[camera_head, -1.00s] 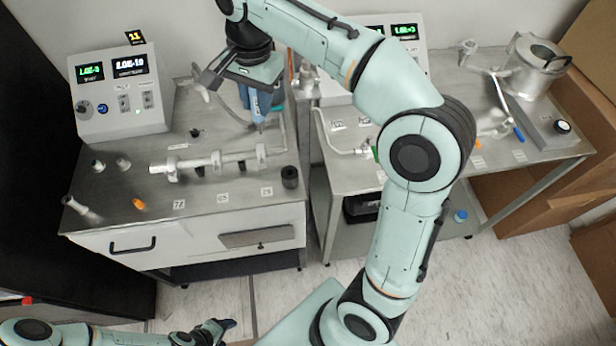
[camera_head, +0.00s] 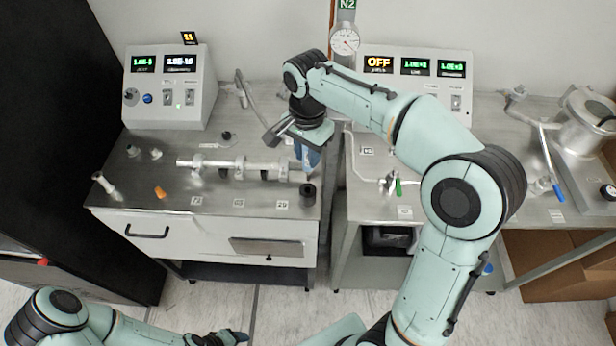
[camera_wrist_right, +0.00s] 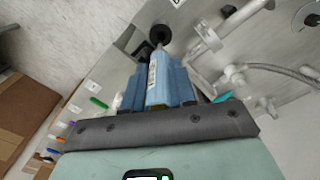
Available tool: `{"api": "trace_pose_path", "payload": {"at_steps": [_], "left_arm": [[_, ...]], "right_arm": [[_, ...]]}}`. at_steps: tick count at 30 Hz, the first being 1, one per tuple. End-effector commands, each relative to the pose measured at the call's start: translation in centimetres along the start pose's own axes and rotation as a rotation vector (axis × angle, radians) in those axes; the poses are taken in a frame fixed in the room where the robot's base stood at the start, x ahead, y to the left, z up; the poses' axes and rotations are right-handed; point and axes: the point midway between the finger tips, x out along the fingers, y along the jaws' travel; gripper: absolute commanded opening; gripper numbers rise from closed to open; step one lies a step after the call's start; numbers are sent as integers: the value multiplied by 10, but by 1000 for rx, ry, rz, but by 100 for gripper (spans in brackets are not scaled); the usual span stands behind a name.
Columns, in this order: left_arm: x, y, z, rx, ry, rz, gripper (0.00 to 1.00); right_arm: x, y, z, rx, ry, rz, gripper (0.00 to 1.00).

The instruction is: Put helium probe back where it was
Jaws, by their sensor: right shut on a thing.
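The helium probe is a blue, pen-like body (camera_head: 312,161) under my right gripper (camera_head: 306,148) in the head view. My right gripper is shut on it and holds it tip down above the right end of the left bench. In the right wrist view the probe (camera_wrist_right: 157,82) points at a black round holder (camera_wrist_right: 160,34), its thin tip close to it; I cannot tell if they touch. The holder (camera_head: 308,194) also shows in the head view, just below the probe. My left gripper (camera_head: 228,338) is low in the head view, its opening unclear.
A metal tube assembly (camera_head: 230,164) lies on the left bench beside the holder. A control box (camera_head: 170,100) stands behind. A gap separates the benches. The right bench carries a gauge (camera_head: 344,41), a second control box (camera_head: 425,88) and a metal chamber (camera_head: 583,125).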

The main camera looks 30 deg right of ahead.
Motion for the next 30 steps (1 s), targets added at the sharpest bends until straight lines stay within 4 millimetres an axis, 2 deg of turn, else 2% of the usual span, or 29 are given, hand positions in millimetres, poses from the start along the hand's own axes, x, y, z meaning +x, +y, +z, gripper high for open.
{"api": "trace_pose_path", "payload": {"at_steps": [1, 3, 10, 16, 19, 30], "left_arm": [[4, -3, 4, -2, -5, -2, 62], [6, -4, 6, -2, -7, -2, 62], [9, -6, 7, -3, -9, -3, 62], [14, -8, 11, -5, -14, -5, 62], [14, -9, 12, -5, -15, -5, 62], [16, -10, 13, -6, -16, -6, 62]], "right_arm": [[15, 1, 0, 0, -2, 5, 0], [27, 1, 0, 0, -1, 4, 0], [47, 0, 0, 0, 1, 1, 0], [77, 0, 0, 0, 0, 4, 0], [84, 0, -1, 0, 1, 0, 0], [87, 0, 0, 0, 1, 0, 0]]}}
